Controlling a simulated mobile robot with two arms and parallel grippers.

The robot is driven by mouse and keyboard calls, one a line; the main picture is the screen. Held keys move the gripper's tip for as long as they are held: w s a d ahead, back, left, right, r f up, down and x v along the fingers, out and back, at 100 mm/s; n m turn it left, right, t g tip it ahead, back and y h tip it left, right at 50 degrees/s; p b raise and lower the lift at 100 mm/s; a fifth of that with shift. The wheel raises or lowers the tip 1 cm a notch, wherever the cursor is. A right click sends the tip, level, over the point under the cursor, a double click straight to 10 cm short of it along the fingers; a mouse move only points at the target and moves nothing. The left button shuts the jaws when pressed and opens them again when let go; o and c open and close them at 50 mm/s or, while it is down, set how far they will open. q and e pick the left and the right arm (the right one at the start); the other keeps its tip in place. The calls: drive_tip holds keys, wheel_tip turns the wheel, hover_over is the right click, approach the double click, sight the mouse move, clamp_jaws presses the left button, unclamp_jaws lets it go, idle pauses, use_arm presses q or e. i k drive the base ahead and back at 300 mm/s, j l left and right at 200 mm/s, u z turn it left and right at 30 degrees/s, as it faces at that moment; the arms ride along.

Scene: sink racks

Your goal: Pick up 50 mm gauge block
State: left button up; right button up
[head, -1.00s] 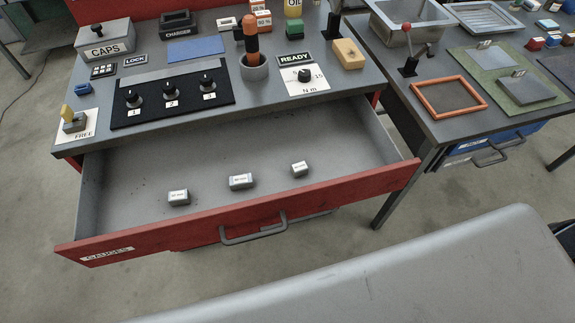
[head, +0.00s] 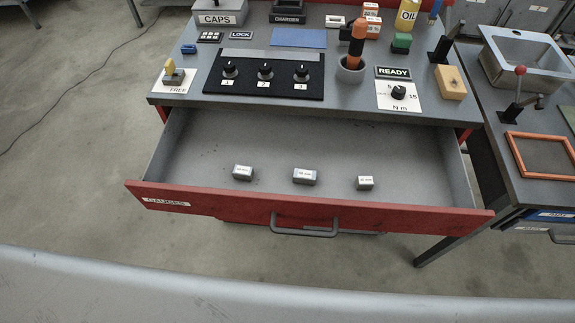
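Three small grey gauge blocks lie apart in a row in the open drawer (head: 300,140) labelled GAUGES. The left block (head: 243,173), the middle block (head: 305,177) and the right block (head: 365,183) each have a pale label. The middle one looks the longest and the right one the smallest. The label print is too small to read, so I cannot tell for certain which is the 50 mm block. Neither of my grippers shows in the head view.
The drawer's red front (head: 310,207) has a grey handle (head: 304,230). Above it, the worktop holds a black knob panel (head: 264,75), an orange-handled tool in a cup (head: 350,70) and a yellow block (head: 450,82). A second table with an orange frame (head: 545,160) stands at right.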

sight(241, 172)
drive_tip(key=k+j+u, duration=0.1)
drive_tip(key=j, duration=0.25)
drive_tip(key=k+j+u, duration=0.1)
drive_tip(key=k+j, duration=0.2)
drive_tip(key=j, duration=0.35)
drive_tip(key=k+j+u, duration=0.15)
drive_tip(key=j, duration=0.2)
drive_tip(key=k+j+u, duration=0.1)
drive_tip(key=j, duration=0.25)
